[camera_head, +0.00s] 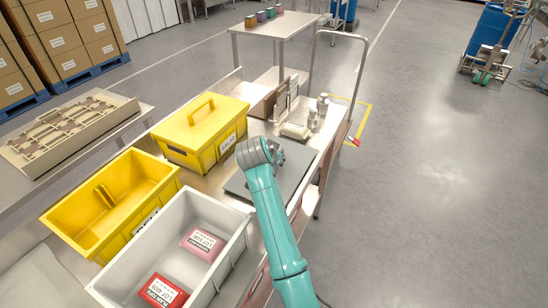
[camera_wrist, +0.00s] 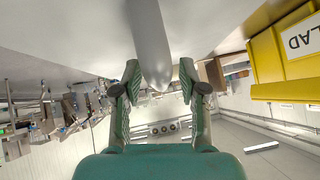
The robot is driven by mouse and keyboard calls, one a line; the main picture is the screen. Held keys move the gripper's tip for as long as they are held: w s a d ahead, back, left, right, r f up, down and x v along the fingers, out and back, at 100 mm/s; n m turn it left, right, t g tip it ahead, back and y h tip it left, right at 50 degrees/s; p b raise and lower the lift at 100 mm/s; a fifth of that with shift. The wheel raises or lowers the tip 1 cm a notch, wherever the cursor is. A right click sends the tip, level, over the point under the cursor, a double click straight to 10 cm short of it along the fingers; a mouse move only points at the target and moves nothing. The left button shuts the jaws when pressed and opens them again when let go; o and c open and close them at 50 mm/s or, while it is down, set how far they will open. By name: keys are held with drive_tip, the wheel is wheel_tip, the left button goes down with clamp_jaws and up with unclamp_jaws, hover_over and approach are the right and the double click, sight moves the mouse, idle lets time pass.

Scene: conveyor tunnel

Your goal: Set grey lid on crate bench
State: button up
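A flat dark grey plate (camera_head: 296,165), which looks like the grey lid, lies on the metal bench top (camera_head: 222,176) to the right of the crates. My gripper (camera_head: 275,150) is at the plate, and my arm covers part of it. In the wrist view my gripper (camera_wrist: 158,80) has its fingers apart. A long rounded grey piece (camera_wrist: 150,45) reaches between them, and a narrow gap shows on its right side. Contact with it is unclear. An open light grey crate (camera_head: 226,262) stands at the front, holding a red pack (camera_head: 164,290) and a pink pack (camera_head: 203,243).
The labelled one is also in the wrist view (camera_wrist: 267,62). Small bottles (camera_head: 322,105) and an upright rack (camera_head: 287,98) stand behind the plate.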

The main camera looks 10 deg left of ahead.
drive_tip(key=shift+r, duration=0.1)
drive_tip(key=v, duration=1.2)
